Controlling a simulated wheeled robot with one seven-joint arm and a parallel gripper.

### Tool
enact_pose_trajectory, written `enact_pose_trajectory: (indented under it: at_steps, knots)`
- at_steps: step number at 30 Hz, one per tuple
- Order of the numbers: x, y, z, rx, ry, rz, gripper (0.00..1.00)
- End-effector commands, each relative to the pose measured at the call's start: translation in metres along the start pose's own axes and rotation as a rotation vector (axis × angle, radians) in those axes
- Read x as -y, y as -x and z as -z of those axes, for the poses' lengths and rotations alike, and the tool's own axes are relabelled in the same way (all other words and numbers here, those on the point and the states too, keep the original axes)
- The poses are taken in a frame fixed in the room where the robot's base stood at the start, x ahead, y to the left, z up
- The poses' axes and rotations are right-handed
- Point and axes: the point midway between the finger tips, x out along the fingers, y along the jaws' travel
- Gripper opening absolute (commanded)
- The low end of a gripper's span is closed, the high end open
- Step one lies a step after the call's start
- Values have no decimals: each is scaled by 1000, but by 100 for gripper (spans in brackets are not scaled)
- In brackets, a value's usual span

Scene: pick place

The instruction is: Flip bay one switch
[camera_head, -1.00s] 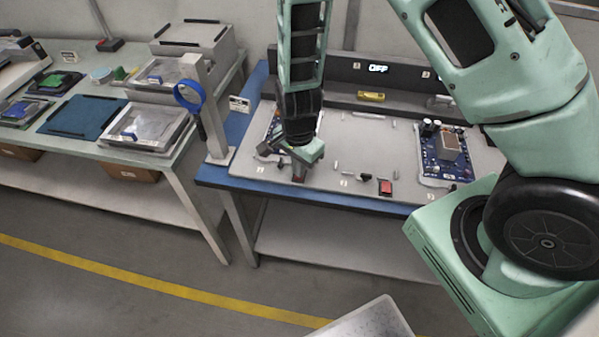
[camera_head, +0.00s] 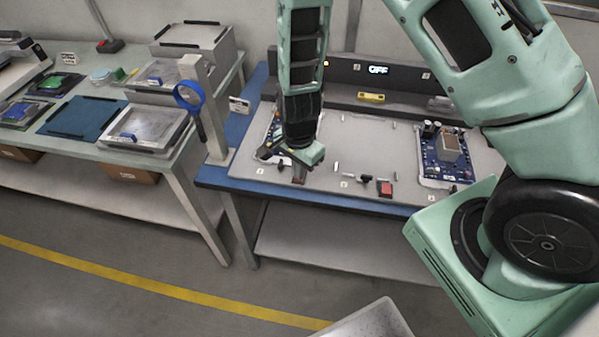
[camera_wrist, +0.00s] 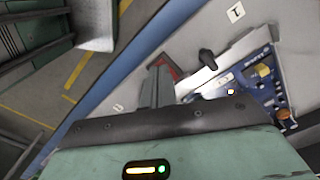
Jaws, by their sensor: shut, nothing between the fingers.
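My gripper (camera_head: 299,179) is shut and empty, pointing down at the front left of the grey test panel (camera_head: 325,155). In the wrist view its fingers (camera_wrist: 157,80) reach a red switch (camera_wrist: 174,67) in a dark frame and partly cover it. I cannot tell whether they touch it, or its position. A black toggle (camera_wrist: 207,58) stands beside it, near a blue circuit board (camera_wrist: 262,82). That left board (camera_head: 268,135) is partly hidden by my arm in the head view. A lit display (camera_head: 378,70) at the back reads OFF.
The right bay has another circuit board (camera_head: 432,170), a black toggle (camera_head: 366,178) and a red switch (camera_head: 385,189). A blue magnifier ring (camera_head: 188,97) on a post stands left of the panel. A yellow object (camera_head: 371,97) lies on the rear ledge.

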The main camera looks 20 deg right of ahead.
Motion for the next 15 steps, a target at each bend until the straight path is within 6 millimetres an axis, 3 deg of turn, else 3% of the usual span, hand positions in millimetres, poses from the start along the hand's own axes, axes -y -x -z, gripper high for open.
enact_pose_trajectory:
  at_steps: [15]
  knots:
    - [0,44,0,0,0,0,0]
